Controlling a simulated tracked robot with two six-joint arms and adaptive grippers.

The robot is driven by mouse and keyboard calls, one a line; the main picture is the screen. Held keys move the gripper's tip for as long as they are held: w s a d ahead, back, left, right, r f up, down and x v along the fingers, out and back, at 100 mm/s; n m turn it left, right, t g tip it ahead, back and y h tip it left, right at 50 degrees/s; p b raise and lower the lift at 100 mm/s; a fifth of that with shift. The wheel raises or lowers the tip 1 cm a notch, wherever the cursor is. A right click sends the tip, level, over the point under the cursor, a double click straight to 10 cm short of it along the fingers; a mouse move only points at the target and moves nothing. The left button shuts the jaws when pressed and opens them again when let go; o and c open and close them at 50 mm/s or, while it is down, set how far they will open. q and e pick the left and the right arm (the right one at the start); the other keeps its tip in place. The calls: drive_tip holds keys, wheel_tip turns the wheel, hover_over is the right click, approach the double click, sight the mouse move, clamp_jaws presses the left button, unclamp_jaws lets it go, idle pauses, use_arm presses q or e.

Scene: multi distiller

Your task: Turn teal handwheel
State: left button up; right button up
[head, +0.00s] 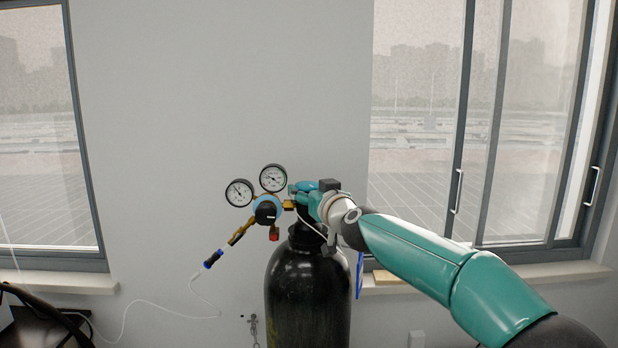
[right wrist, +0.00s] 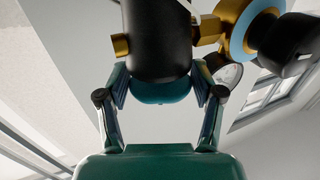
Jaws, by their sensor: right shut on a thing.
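The teal handwheel (head: 306,186) sits at the top of a black gas cylinder (head: 307,295), in the middle of the head view. My right arm comes in from the right, and my right gripper (head: 312,197) is at the handwheel, partly hiding it. In the right wrist view the teal handwheel (right wrist: 161,90) lies between the two fingers of my right gripper (right wrist: 160,86), which is shut on it. The black valve body (right wrist: 154,40) rises just beyond the wheel. My left gripper is not in view.
Two round gauges (head: 273,178) and a blue-ringed regulator (head: 266,211) stand left of the valve, close to my gripper. A blue-ended hose fitting (head: 213,259) hangs lower left with a thin white tube. Windows flank the grey wall (head: 200,100).

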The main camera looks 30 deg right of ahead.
drive_tip(key=m+h+p, duration=0.1)
drive_tip(key=p, duration=0.1)
drive_tip(key=h+p, duration=0.1)
drive_tip(key=p, duration=0.1)
drive_tip(key=shift+a+r+m+g, duration=0.15)
drive_tip(key=shift+r+m+g, duration=0.15)
drive_tip(key=shift+r+m, duration=0.1)
drive_tip(key=shift+f+m+g+h+p, duration=0.15)
drive_tip(key=shift+m+g+h+p, duration=0.3)
drive_tip(key=shift+h, duration=0.55)
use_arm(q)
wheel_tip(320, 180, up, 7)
use_arm(e)
drive_tip(key=shift+m+g+h, duration=0.25)
drive_tip(key=shift+m+h, duration=0.3)
drive_tip(key=shift+h, duration=0.25)
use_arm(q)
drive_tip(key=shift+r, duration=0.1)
use_arm(e)
drive_tip(key=shift+f+h, duration=0.15)
drive_tip(key=shift+h, duration=0.15)
drive_tip(key=o, duration=1)
drive_tip(key=shift+w, duration=0.1)
drive_tip(key=shift+a, duration=0.15)
drive_tip(key=v, duration=0.8)
